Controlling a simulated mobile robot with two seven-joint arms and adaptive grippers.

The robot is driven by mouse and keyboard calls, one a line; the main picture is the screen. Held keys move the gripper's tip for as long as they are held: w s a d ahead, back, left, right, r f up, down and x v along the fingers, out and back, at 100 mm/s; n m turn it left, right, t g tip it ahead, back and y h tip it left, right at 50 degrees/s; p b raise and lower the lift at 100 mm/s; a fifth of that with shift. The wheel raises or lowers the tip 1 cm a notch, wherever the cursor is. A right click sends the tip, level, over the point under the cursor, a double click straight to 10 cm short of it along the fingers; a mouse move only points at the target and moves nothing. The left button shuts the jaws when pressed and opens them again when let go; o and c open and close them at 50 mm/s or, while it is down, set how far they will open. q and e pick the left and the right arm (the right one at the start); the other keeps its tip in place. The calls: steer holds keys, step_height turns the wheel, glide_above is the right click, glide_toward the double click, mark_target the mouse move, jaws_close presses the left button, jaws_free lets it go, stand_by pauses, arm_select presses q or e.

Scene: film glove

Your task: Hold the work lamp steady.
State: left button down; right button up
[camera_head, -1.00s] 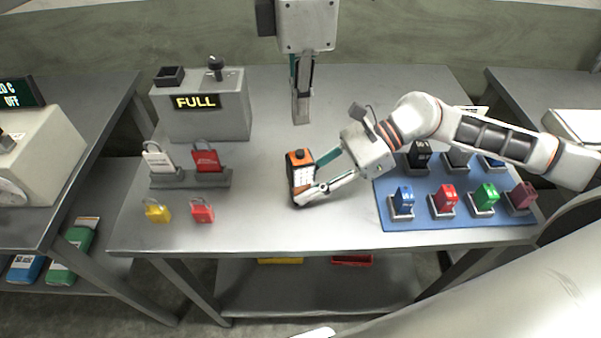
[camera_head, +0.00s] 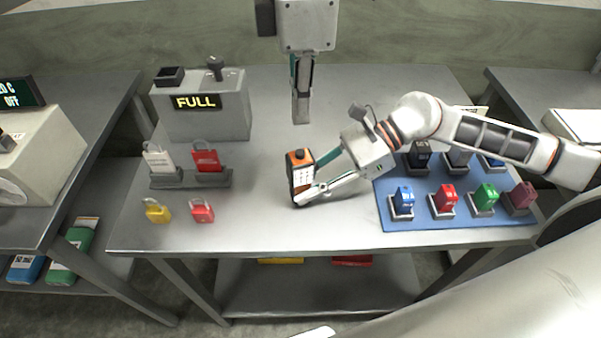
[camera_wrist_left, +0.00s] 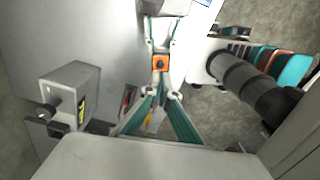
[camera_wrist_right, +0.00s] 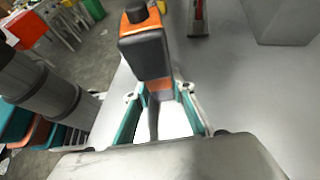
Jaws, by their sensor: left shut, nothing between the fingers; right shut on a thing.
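The work lamp (camera_head: 299,172) is a small orange and black block with a white front panel. It stands roughly upright at the middle of the table (camera_head: 265,222). My right gripper (camera_head: 303,196) is shut on it from the right; I cannot tell whether its base touches the table. In the right wrist view the lamp (camera_wrist_right: 147,50) shows its black back and dark top knob, between the fingers. My left gripper (camera_head: 300,120) is shut and empty, pointing down behind the lamp and apart from it. The lamp's orange top (camera_wrist_left: 160,63) also shows in the left wrist view.
A grey box with a "FULL" sign (camera_head: 196,102) stands at the back left. A blue mat (camera_head: 460,218) with several coloured blocks lies under my right arm.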

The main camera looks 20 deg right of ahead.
mark_target(297, 154)
arm_select(q)
steer(key=shift+w, duration=0.1)
steer(key=shift+s+a+f+m+t+h, duration=0.15)
steer(key=shift+f+m+t+h, duration=0.55)
steer(key=shift+h, duration=0.75)
steer(key=shift+s+a+f+m+t+h, duration=0.1)
steer(key=shift+f+m+t+h, duration=0.3)
steer(key=shift+f+h, duration=0.85)
steer(key=shift+s+a+f+m+t+h, duration=0.15)
steer(key=shift+f+m+t+h, duration=0.45)
steer(key=shift+h, duration=1)
steer(key=shift+f, duration=0.1)
steer(key=shift+f, duration=0.4)
